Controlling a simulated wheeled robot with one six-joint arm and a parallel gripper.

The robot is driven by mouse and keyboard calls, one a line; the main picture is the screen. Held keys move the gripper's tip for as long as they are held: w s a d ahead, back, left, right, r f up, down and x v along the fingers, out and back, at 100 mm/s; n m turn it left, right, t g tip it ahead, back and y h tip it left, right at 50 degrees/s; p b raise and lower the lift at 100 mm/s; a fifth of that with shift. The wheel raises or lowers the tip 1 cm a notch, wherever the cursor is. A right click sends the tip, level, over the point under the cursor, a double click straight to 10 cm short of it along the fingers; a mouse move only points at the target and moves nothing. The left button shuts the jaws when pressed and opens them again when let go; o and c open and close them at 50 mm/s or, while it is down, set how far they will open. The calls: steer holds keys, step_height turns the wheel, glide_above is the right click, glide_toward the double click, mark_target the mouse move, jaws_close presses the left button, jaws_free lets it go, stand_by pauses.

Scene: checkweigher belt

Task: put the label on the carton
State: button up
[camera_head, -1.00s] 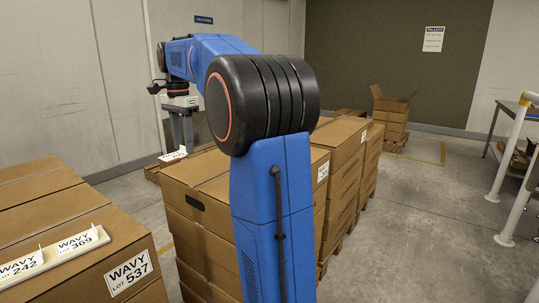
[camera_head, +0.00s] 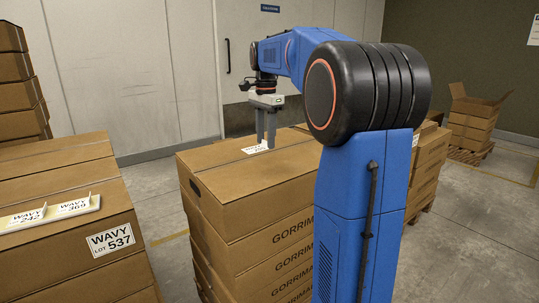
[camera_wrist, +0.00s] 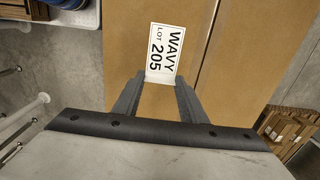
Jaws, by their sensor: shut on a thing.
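My gripper (camera_head: 266,146) is shut on a white label (camera_head: 257,149), gripping one end of it. In the wrist view the label (camera_wrist: 164,52) reads "WAVY LOT 205" and lies flat between and beyond the fingertips (camera_wrist: 160,82). Under it is the brown top of a carton (camera_head: 222,158) on a stack printed "GORRIMA...". The carton top also shows in the wrist view (camera_wrist: 240,60), with a seam beside the label. I cannot tell whether the label touches the carton or hovers just above it.
At left a carton stack (camera_head: 60,165) bears a "WAVY LOT 537" label (camera_head: 110,239) and a white holder (camera_head: 50,218) with labels 242 and 369. More stacks stand behind my arm and at far left (camera_head: 18,90). An open carton (camera_head: 474,107) stands at back right.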

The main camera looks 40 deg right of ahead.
mark_target(266, 165)
steer(key=shift+f, duration=3.35)
steer(key=o, duration=1)
steer(key=shift+f, duration=0.1)
step_height(266, 165, up, 12)
steer(key=shift+r, duration=0.15)
